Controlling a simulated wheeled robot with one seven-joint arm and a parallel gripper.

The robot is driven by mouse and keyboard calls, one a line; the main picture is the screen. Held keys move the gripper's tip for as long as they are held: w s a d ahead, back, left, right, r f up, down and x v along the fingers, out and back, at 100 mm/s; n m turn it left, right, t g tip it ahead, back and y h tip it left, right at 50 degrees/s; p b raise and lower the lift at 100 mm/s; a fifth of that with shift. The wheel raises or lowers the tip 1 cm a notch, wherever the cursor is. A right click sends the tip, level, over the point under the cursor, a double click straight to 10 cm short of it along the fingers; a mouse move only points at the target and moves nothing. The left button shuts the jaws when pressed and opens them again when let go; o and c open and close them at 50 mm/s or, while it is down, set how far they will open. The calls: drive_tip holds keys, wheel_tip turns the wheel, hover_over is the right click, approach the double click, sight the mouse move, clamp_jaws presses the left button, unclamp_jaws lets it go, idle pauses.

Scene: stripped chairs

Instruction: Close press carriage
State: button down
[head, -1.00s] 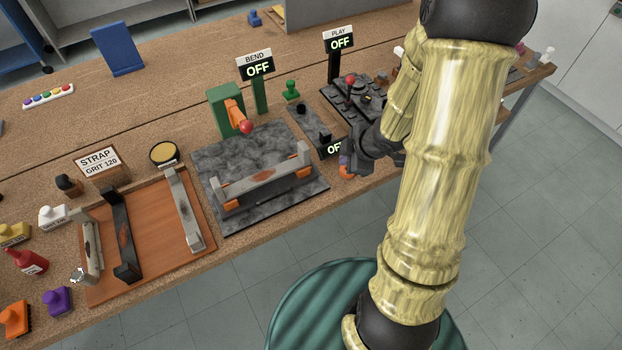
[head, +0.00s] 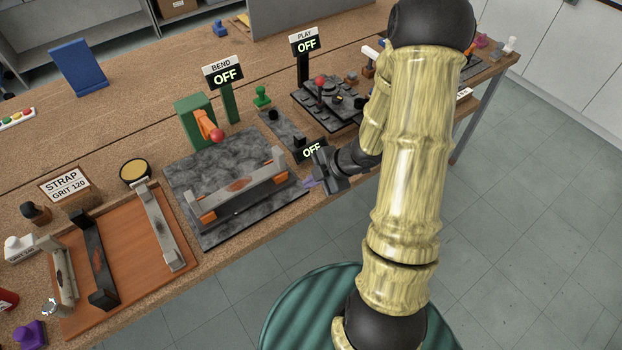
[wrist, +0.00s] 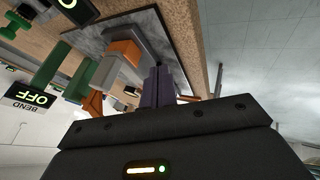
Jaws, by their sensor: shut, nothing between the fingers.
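The bend press has a grey marbled plate (head: 205,160) with a long grey bar (head: 236,186) across its front, orange blocks near the bar's ends and an upright grey post at each end. Behind it stands a green block (head: 190,108) with an orange lever (head: 204,124) tipped by a red ball. I cannot tell which part is the carriage. My gripper (head: 309,183) is shut and empty, just right of the bar's right end. In the wrist view its purple fingers (wrist: 158,88) point toward the grey post and orange block (wrist: 126,50); contact cannot be told.
The BEND sign (head: 223,75) reads OFF on a green post behind the plate. A low OFF display (head: 312,150) stands close behind my gripper. A strap tray (head: 130,285) lies left. The play station (head: 330,105) stands behind right. The table's front edge is close.

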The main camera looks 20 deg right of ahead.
sight(281, 185)
drive_tip(key=b+x, duration=0.1)
drive_tip(key=x, duration=0.6)
drive_tip(key=shift+w+a+f, duration=0.15)
drive_tip(key=shift+a+f, duration=0.05)
drive_tip(key=shift+f, duration=0.05)
drive_tip(key=w+p, duration=0.1)
drive_tip(key=w, duration=0.1)
drive_tip(key=shift+w+a+r+p, duration=0.25)
drive_tip(key=shift+w+r+p, duration=0.05)
drive_tip(key=shift+p, duration=0.05)
drive_tip(key=shift+w+a+f, duration=0.15)
drive_tip(key=shift+w, duration=0.4)
